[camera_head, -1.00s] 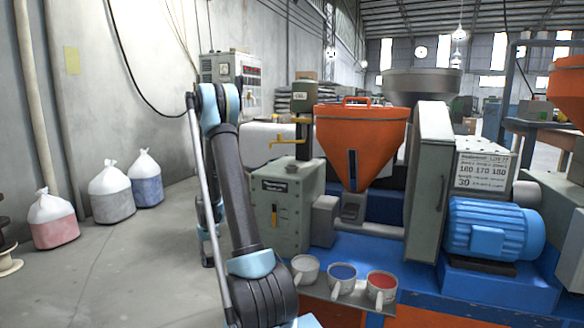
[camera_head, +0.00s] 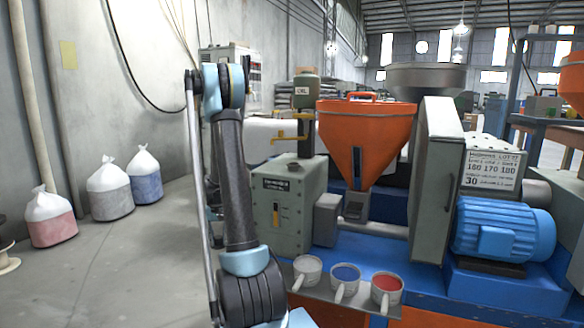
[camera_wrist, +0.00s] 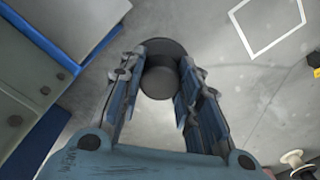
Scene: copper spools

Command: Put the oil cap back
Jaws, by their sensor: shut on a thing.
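The oil cap (camera_wrist: 162,78), a dark grey round piece with a wider rim, sits between the two fingers of my gripper (camera_wrist: 160,92) in the wrist view. The fingers are shut on its sides and hold it above the grey floor. In the head view my arm hides most of the gripper, and I cannot make out the cap there. The grey-green gearbox (camera_head: 283,217) stands right of my arm, with a small dark spot (camera_head: 293,166) on top; I cannot tell whether that is the filler opening.
An oil container (camera_head: 306,92) with a yellow lever stands above the gearbox. An orange hopper (camera_head: 362,135), a blue motor (camera_head: 503,230) and several cups on a shelf are to the right. Bags (camera_head: 109,192) stand by the left wall, with open floor in front.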

